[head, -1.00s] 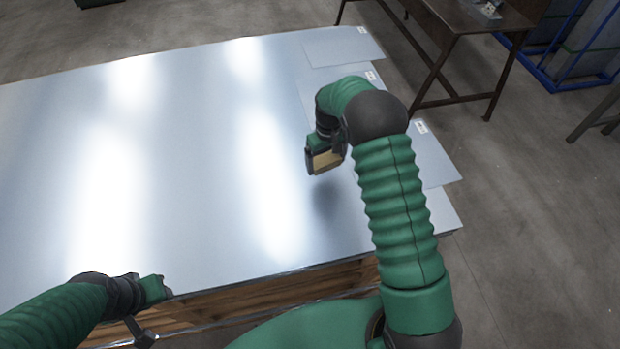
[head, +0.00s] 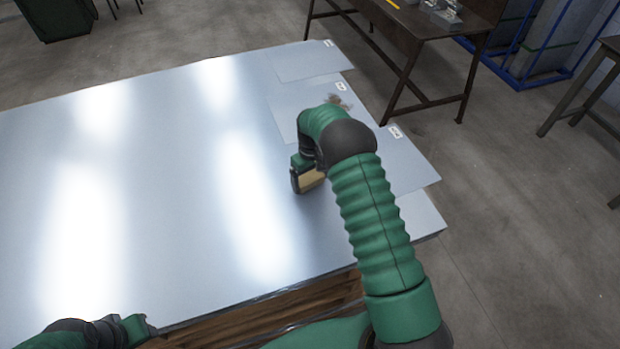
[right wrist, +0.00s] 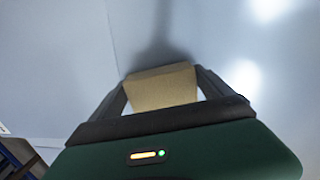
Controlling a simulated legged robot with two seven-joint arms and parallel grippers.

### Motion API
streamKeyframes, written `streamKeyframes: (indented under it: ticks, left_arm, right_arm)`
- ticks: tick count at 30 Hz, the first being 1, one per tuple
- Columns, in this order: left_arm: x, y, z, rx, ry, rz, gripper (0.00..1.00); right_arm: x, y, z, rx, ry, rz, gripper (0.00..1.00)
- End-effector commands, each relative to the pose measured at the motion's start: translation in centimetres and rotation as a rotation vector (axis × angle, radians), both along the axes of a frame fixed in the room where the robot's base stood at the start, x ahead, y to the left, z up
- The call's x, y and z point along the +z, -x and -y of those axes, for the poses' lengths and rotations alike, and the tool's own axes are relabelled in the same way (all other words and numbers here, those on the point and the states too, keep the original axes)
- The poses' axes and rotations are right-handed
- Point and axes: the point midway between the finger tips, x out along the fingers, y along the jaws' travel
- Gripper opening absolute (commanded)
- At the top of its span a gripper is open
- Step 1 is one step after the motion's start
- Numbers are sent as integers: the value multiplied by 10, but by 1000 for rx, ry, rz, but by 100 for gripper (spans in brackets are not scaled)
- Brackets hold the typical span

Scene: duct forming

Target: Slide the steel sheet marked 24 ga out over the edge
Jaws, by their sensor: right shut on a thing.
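Three thin grey steel sheets with small white tags lie on the right part of a wide steel stack (head: 150,150): a back sheet (head: 300,62), a middle sheet (head: 290,105) with a brown smudge, and a front sheet (head: 415,172). Their right ends jut past the stack's edge. The tags are too small to read. My right gripper (head: 308,182) is shut on a tan block (right wrist: 162,88), low over the steel; I cannot tell whether the block touches it. My right arm hides part of the sheets. My left gripper (head: 140,328) is at the stack's near edge, its jaws unclear.
A dark steel table (head: 420,35) with small metal items stands behind on the right, near a blue rack (head: 530,50). Another table (head: 600,75) is at the far right. Wood shows under the stack's near edge. The floor right of the stack is clear.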

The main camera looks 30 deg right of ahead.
Motion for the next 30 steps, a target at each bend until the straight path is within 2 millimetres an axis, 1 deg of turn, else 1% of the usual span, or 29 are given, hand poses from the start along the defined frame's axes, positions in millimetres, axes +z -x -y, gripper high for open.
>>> streamKeyframes:
  ticks: [11, 25, 30]
  left_arm:
    - [-1, 0, 0, 0, 0, 0, 36]
    - [-6, 0, 0, 0, 0, 0, 36]
    - [-1, 0, 0, 0, 0, 0, 36]
  right_arm:
    - [-1, 0, 0, 0, 0, 0, 52]
    - [-11, 0, 0, -1, 0, 0, 52]
    - [-4, 0, 0, -1, 0, 0, 52]
